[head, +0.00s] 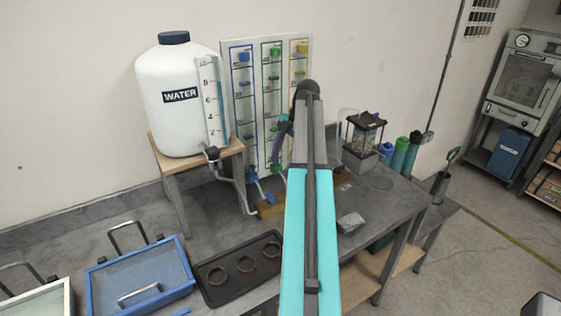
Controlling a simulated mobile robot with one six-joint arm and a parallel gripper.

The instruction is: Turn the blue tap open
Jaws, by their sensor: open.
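The blue tap (253,175) is at the foot of the blue-framed column on the upright panel (227,60), low behind the bench. A second blue piece (267,194) shows just below it, above a wooden block (270,210). A green tap (277,172) is to its right. My arm reaches up the middle of the view and bends over at the top. My gripper (278,145) shows partly, left of the arm and in front of the panel. It is open, above and right of the blue tap, and appears apart from it. The arm hides part of it.
A white water tank (175,95) on a wooden stand (170,165) is left of the panel, with a pale hose beside it. A dark tray with rings (215,290) and a blue tray (100,275) lie in front. A lantern-like device (363,140) and bottles stand right.

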